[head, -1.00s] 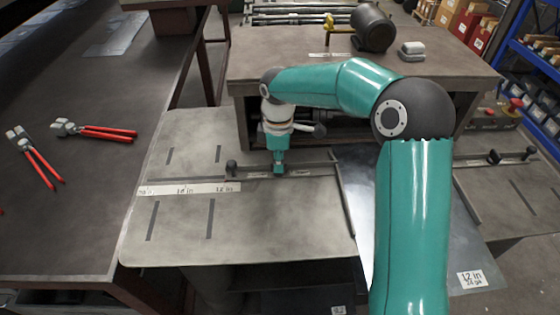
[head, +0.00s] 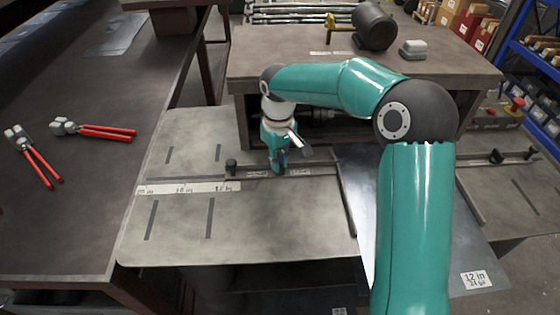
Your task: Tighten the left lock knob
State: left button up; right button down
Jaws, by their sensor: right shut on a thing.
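My right gripper (head: 279,170) points down at the dark bar (head: 318,165) lying across the left grey plate (head: 240,235). Its fingers are shut on the left lock knob, at the middle of the bar; the fingers hide the knob almost wholly. A dark post (head: 231,166) stands at the bar's left end, apart from the gripper. My left gripper is not in view.
A second bar with a dark knob (head: 496,156) lies on the right plate. Red-handled tools (head: 105,132) lie on the dark bench (head: 75,225) at left. A workbench (head: 285,65) stands behind. My right arm crosses the right side and hides part of the sheet metal.

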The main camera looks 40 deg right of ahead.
jog(key=m+b, duration=0.1)
jog(key=m, duration=0.5)
jog(key=shift+m, duration=0.4)
dwell(0.3)
jog(key=c, duration=1.2)
grip_release()
notch_tip(320, 180, up, 12)
jog(key=shift+f, duration=0.1)
